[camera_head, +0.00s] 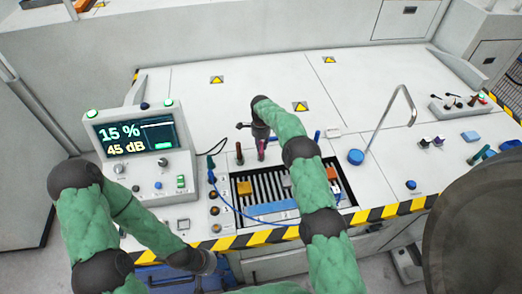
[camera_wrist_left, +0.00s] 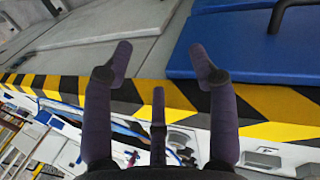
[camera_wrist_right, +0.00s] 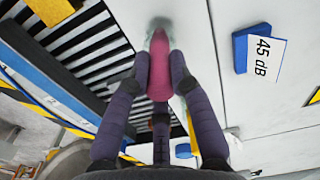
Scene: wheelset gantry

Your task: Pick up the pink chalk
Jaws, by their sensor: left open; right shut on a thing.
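The pink chalk (camera_wrist_right: 159,66) is between the fingers of my right gripper (camera_wrist_right: 160,72) in the right wrist view. The gripper is shut on it, and the chalk's far end points at the pale surface beside the slatted tray. In the head view the chalk (camera_head: 261,150) shows below my right gripper (camera_head: 261,136), above the back edge of the tray. Whether its end touches the surface I cannot tell. My left gripper (camera_wrist_left: 163,70) is open and empty in the left wrist view, near the striped edge and a blue panel (camera_wrist_left: 245,47).
The slatted tray (camera_head: 243,176) holds small blocks, with a blue cable across it. A console (camera_head: 136,143) reading 15 % and 45 dB stands left. A bent rod (camera_head: 389,122) and blue knob (camera_head: 356,157) stand right.

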